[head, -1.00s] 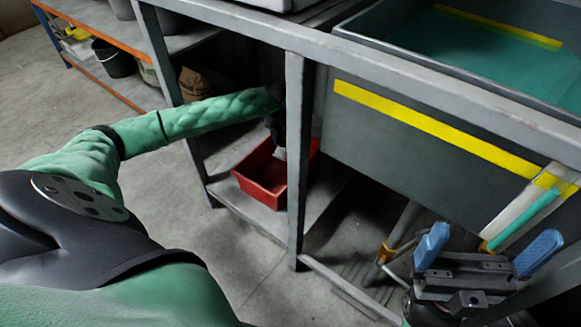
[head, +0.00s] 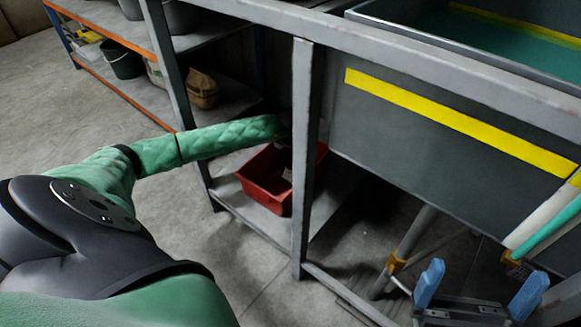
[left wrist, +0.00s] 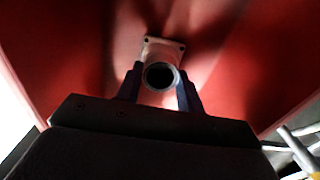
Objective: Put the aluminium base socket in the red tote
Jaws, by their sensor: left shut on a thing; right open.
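The aluminium base socket (left wrist: 161,52) is a pale piece with a flat flange with holes and a round open tube. My left gripper (left wrist: 159,92) is shut on its tube, one finger on each side. My right gripper (head: 478,290), with blue fingertips, is open and empty at lower right.
The tote stands on the low shelf (head: 246,222) of a grey bench, behind a grey upright post (head: 303,150). A grey sink (head: 420,130) with a yellow stripe is at right. An orange-edged rack with a black bucket (head: 122,60) stands at back left.

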